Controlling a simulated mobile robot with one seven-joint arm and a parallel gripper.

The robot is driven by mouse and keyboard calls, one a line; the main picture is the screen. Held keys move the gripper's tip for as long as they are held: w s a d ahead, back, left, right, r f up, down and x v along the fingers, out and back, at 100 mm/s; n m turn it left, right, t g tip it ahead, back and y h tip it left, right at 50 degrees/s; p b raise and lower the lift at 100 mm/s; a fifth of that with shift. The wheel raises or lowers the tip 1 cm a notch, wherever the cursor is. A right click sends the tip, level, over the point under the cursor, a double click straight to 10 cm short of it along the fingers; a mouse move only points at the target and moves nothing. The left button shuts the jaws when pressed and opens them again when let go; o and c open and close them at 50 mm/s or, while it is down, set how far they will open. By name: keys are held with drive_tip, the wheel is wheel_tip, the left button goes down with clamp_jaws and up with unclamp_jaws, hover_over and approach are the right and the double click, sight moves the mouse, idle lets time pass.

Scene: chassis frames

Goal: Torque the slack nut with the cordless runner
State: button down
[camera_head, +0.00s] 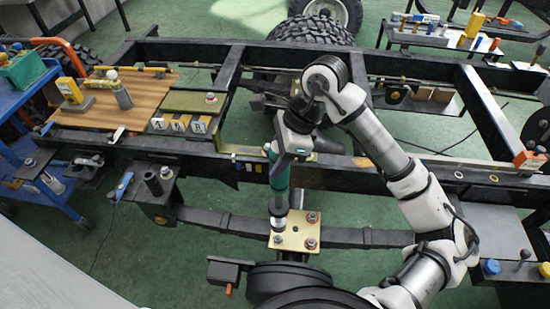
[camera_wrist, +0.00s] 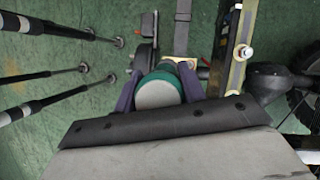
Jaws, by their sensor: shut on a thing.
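The cordless runner (camera_head: 279,178) is a teal tool held upright, pointing down. My gripper (camera_head: 283,152) is shut on its upper part. In the wrist view my gripper (camera_wrist: 158,85) has a dark finger on each side of the runner's round grey end (camera_wrist: 158,95). The runner's silver nose is over the back-left corner of a brass-coloured plate (camera_head: 296,231) and hides what is under it. Nuts show at the plate's back right (camera_head: 312,217), front right (camera_head: 310,243) and front left (camera_head: 278,240). I cannot tell which nut is slack, or whether the nose touches one.
Black chassis rails (camera_head: 370,180) run across behind the plate. A dark leaf spring (camera_head: 225,221) passes under it. A wooden board (camera_head: 140,100) with tools lies at the back left; a blue cart (camera_head: 30,120) stands at far left. A round black part (camera_head: 300,285) is in front.

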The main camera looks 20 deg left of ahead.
sight(276, 186)
drive_tip(key=shift+f+b, duration=1.25)
drive_tip(key=shift+f, duration=1.75)
drive_tip(key=shift+f+b, duration=0.55)
drive_tip(key=shift+b, duration=1.7)
drive_tip(key=shift+f+b, duration=1.65)
drive_tip(key=shift+b, duration=0.95)
